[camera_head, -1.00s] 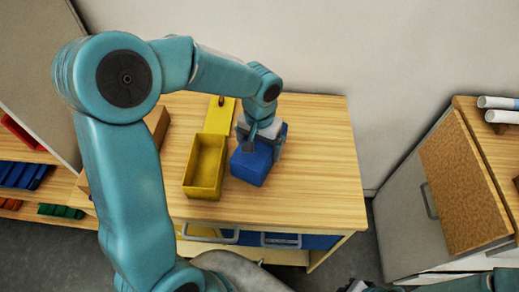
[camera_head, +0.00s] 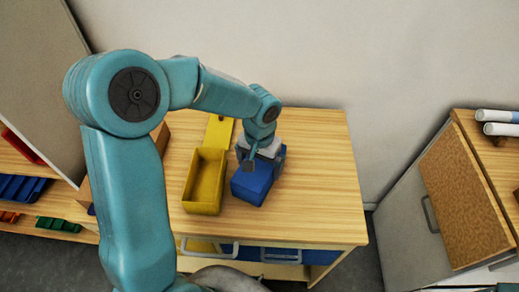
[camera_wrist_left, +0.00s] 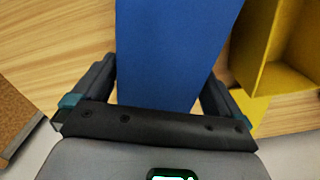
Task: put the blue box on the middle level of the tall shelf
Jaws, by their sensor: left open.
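The blue box (camera_head: 252,184) stands on the wooden table, just right of an open yellow box. My left gripper (camera_head: 262,160) is over the blue box from above, with its fingers at the box's sides. In the left wrist view the blue box (camera_wrist_left: 172,50) fills the space between the open fingers of my left gripper (camera_wrist_left: 160,85). I cannot tell whether the fingers touch it. A shelf (camera_head: 30,185) with coloured bins is partly in view at the left. I cannot tell whether it is the tall shelf. My right gripper is not in view.
The open yellow box (camera_head: 204,180) stands close to the left of the blue box, with a yellow piece (camera_head: 218,132) behind it. The wooden table (camera_head: 320,185) is clear on its right side. A cabinet with a corkboard (camera_head: 463,195) stands at the right.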

